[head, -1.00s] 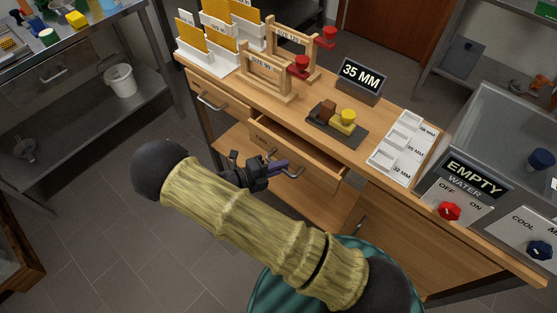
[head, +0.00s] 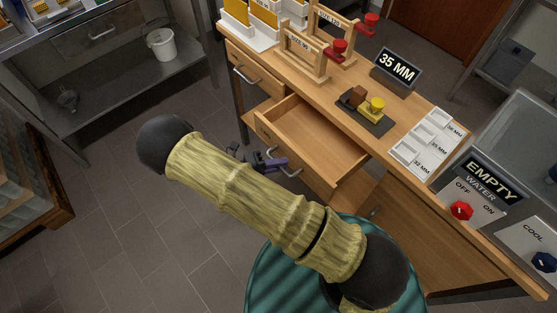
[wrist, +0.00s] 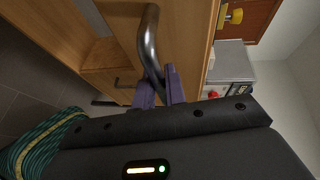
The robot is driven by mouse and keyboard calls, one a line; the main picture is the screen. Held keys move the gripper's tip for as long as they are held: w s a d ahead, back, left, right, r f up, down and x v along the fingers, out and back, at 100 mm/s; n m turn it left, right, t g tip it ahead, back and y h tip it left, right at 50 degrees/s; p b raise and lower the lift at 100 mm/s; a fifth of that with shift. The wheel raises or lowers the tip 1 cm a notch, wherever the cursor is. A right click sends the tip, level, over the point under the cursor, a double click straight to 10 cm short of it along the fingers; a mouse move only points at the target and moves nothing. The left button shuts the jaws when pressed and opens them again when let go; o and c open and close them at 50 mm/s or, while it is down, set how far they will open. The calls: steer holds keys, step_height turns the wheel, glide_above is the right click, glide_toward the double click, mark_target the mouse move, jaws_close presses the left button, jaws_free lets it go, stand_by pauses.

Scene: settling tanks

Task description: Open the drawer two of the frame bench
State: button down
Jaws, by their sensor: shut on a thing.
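The wooden frame bench (head: 335,95) has a drawer (head: 315,138) that stands well open, and its inside looks empty. The drawer's front has a curved metal handle (head: 290,172). My gripper (head: 272,163) is at that handle. In the wrist view its purple fingers (wrist: 160,88) are shut on the metal handle (wrist: 150,45). My arm hides part of the gripper in the head view. Another drawer (head: 255,68) with its own handle (head: 247,76) is shut at the bench's left end.
On the bench top are wooden frames (head: 303,57), a 35 MM sign (head: 396,66), a dark tray (head: 362,116) with small blocks, and white size trays (head: 422,140). A tank marked EMPTY (head: 490,178) stands at right. The tiled floor (head: 150,220) at left is clear.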

steer(key=c, duration=1.5)
jaws_free()
steer(key=shift+o, duration=0.2)
steer(key=b+v, duration=0.2)
steer(key=v, duration=1.5)
steer(key=shift+a, duration=0.25)
